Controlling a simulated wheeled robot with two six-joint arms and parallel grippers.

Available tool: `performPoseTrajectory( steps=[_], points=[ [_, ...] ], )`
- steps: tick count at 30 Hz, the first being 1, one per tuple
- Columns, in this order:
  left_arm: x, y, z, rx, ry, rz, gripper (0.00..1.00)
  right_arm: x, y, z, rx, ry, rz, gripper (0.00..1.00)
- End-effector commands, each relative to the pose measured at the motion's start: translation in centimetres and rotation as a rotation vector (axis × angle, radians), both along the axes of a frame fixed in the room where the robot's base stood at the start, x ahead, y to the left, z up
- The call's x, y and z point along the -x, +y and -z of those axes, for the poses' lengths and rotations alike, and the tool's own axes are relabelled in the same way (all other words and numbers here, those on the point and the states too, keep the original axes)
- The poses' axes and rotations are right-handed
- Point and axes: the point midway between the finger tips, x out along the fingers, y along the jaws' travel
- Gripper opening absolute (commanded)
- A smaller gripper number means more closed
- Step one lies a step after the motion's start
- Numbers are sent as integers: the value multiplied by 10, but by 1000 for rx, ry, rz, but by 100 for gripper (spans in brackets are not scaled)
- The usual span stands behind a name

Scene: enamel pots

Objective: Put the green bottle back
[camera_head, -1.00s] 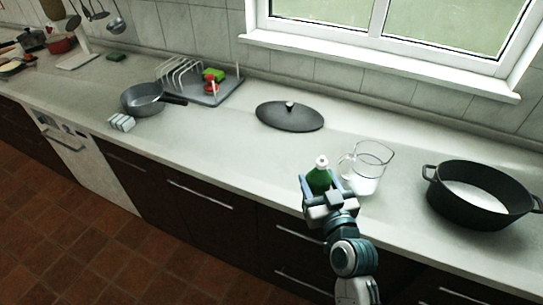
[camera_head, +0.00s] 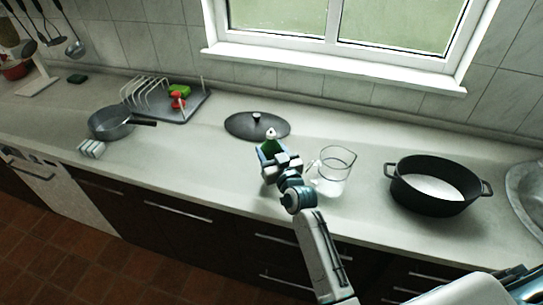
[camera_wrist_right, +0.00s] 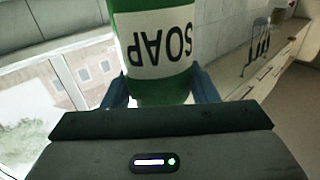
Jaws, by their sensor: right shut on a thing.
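The green bottle (camera_head: 268,146) with a white cap is in my right gripper (camera_head: 274,158), in front of the dark lid on the counter. In the right wrist view the green bottle (camera_wrist_right: 160,92) fills the space between the two blue fingers (camera_wrist_right: 165,90); its white label reads SOAP, upside down in that picture. The fingers are shut on its sides. The gripper hides the bottle's lower part in the head view, so its height over the counter is hard to tell. My left gripper is not in view.
A glass jug (camera_head: 336,172) stands close to the right of the bottle. The black lid (camera_head: 257,126) lies behind it. A black pot (camera_head: 432,199) is further right. A grey pan (camera_head: 108,124) and a rack tray (camera_head: 190,110) stand left. Counter between pan and bottle is clear.

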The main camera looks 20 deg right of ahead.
Motion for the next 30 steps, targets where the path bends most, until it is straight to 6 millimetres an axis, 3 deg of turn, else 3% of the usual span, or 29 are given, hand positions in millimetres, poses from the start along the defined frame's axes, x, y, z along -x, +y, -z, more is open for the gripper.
performPoseTrajectory(
  steps=[1, 5, 18, 19, 21, 22, 30],
  points=[
    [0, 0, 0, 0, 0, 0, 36, 2, 0, 14, -2, 10, 0, 22],
    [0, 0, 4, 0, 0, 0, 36, 2, 0, 29, 0, 6, 0, 22],
    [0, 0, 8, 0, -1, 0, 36, 2, 0, 36, 0, 4, 1, 22],
    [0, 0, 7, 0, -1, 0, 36, 2, 0, 36, 2, 6, 0, 57],
    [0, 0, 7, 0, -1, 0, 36, 2, 0, 35, 1, 6, 0, 71],
    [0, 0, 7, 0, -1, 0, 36, 2, 0, 35, 1, 6, 0, 75],
    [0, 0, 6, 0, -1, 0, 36, 2, 0, 34, 1, 6, 0, 75]
  ],
)
